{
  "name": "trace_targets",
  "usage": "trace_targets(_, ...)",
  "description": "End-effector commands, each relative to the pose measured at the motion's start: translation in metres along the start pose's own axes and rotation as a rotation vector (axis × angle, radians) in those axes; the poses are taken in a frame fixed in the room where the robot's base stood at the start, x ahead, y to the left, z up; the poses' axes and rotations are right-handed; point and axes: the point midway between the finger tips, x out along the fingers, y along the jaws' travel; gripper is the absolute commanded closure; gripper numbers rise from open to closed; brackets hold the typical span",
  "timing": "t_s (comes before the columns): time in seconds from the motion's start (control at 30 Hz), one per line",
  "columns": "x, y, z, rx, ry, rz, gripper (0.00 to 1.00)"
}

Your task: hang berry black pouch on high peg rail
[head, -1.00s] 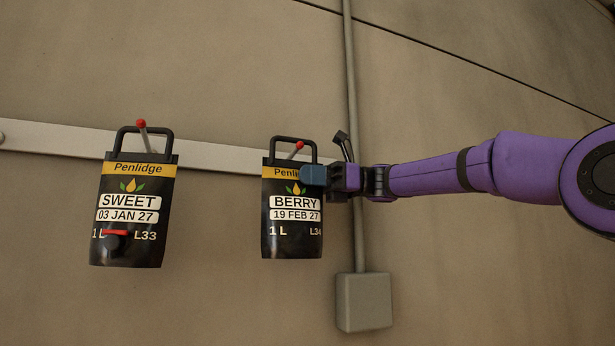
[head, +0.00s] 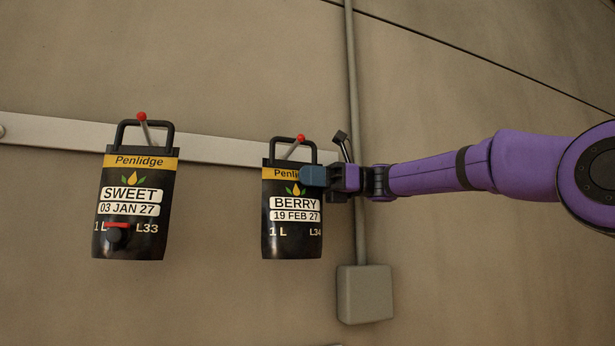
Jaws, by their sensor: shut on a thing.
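The berry pouch (head: 292,240) is black with a yellow band and a "BERRY 19 FEB 27" label. It hangs upright in front of the high peg rail (head: 220,149), a pale strip on the wall. My gripper (head: 313,176) comes from the right and is shut on the pouch's upper right edge, covering part of the band. A red-tipped peg (head: 293,149) shows inside the pouch's handle loop, its tip in front of the loop's top bar. I cannot tell whether the bar rests on the peg.
A black "SWEET" pouch (head: 130,235) hangs on another red-tipped peg (head: 143,125) to the left. A grey conduit (head: 353,80) runs down the wall behind my gripper to a grey box (head: 365,294). The wall between the pouches is clear.

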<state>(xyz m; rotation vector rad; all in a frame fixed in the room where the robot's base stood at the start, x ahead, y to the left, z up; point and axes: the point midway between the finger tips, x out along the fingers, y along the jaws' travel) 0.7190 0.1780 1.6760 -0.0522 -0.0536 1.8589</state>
Motion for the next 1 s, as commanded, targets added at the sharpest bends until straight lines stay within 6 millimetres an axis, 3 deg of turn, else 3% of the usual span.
trace_targets(0.33,0.000,0.000,0.002,-0.003,-0.002,0.000,1.00)
trace_targets(0.37,0.000,0.000,0.002,-0.003,-0.002,0.000,0.74)
trace_targets(0.47,0.000,0.000,0.001,-0.002,-0.002,0.000,0.51)
trace_targets(0.5,0.000,0.000,0.001,-0.002,-0.001,0.000,0.48)
trace_targets(0.8,-0.003,0.000,-0.001,0.001,0.001,-0.001,0.48)
trace_targets(1.0,-0.027,-0.001,0.000,-0.001,0.000,-0.003,0.48)
